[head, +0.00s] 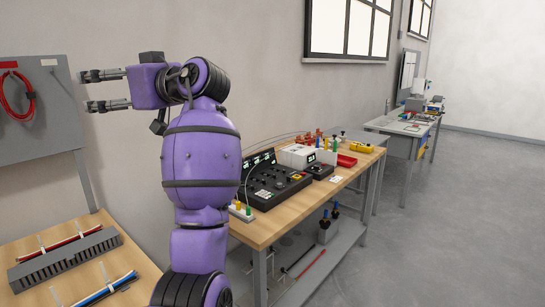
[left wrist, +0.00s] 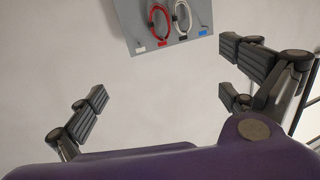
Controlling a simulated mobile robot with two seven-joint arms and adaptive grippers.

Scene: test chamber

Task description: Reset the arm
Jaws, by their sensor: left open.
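My left arm is purple with black bands and stands raised in the middle left of the head view. Its gripper (head: 106,90) points to the left, with its two dark fingers apart and nothing between them. In the left wrist view the left gripper's fingers (left wrist: 165,95) are spread wide, one at each side, with bare wall between them. The gripper is up in the air, clear of the tables, near the grey wall panel (head: 40,115). The right gripper is in neither view.
A red cable coil (head: 15,95) hangs on the panel. A wooden table (head: 75,285) at lower left holds a slotted grey rack (head: 65,258). Another workbench (head: 262,228) carries a black control console (head: 270,185) and small devices. Grey floor at right is clear.

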